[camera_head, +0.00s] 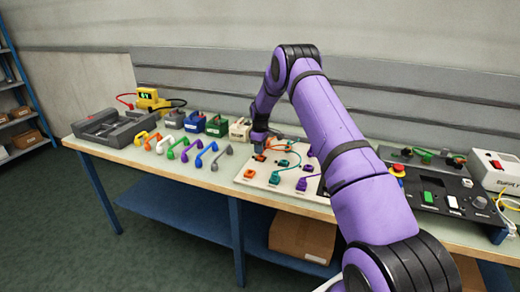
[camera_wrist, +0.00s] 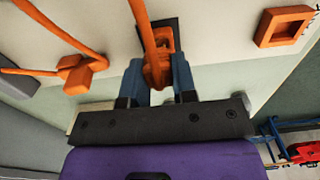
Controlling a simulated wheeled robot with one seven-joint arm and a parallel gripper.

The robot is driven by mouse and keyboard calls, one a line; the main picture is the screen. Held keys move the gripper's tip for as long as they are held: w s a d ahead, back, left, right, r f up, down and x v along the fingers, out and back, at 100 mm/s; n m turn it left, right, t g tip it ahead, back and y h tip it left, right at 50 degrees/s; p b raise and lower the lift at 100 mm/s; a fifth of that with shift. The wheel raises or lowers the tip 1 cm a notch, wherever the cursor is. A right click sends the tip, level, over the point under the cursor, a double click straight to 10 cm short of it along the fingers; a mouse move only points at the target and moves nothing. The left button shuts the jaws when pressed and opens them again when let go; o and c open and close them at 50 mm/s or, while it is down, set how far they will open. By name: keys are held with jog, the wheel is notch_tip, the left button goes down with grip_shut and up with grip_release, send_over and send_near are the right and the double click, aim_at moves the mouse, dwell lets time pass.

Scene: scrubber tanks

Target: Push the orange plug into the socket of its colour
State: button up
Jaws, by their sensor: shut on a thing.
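My gripper (camera_head: 261,147) is low over the white board (camera_head: 238,179) in the head view. In the wrist view my gripper (camera_wrist: 158,82) is shut on the orange plug (camera_wrist: 157,72), with its orange cord running up out of frame. A dark square plate (camera_wrist: 172,24) with orange on it lies just beyond the plug; I cannot tell whether they touch. An orange square socket (camera_wrist: 283,27), hollow and empty, is at the upper right of the wrist view, apart from the plug. The orange socket (camera_head: 249,173) is at the board's near left in the head view.
An orange block with a cord (camera_wrist: 80,72) sits left of my gripper. A teal piece (camera_head: 274,178) and a purple piece (camera_head: 304,183) stand along the board's near edge, with cords above. Several coloured handles (camera_head: 185,149) lie left of the board; a black panel (camera_head: 430,195) is at right.

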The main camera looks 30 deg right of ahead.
jog(key=shift+f, duration=0.95)
jog(key=o, duration=1.5)
jog(key=shift+r, duration=0.1)
jog(key=shift+r, duration=4.15)
